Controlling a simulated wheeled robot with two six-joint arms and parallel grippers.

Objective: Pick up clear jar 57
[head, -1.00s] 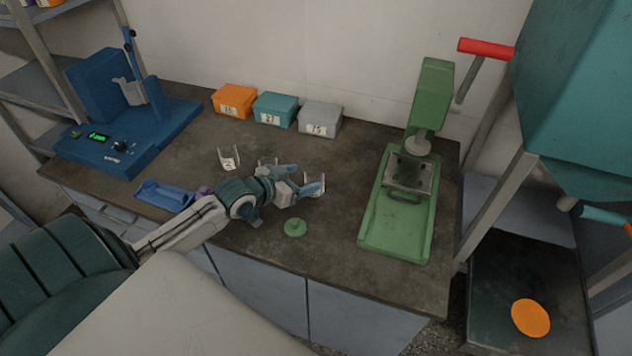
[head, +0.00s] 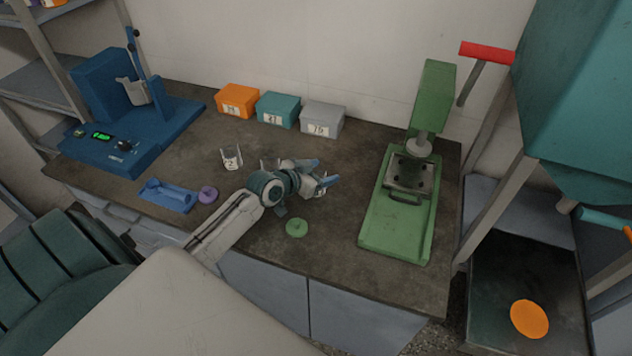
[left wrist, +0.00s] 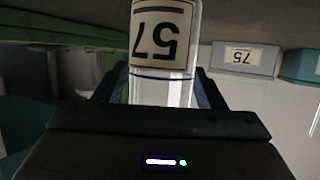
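Clear jar 57 (left wrist: 165,70) fills the middle of the left wrist view, its label upside down there. In the head view the jar (head: 322,186) stands on the bench, partly hidden by my left gripper (head: 320,173). The left gripper is low over the bench, with its two blue fingers spread and reaching along either side of the jar. In the left wrist view the dark fingers (left wrist: 163,85) flank the jar, very close to its sides; contact cannot be made out. My right gripper is not in view.
Another clear jar (head: 231,158) stands left of the gripper; one more is mostly hidden behind it. A green lid (head: 297,228) and a purple lid (head: 208,195) lie nearby. A green press (head: 400,215) stands right; orange, teal and grey boxes (head: 322,120) line the back.

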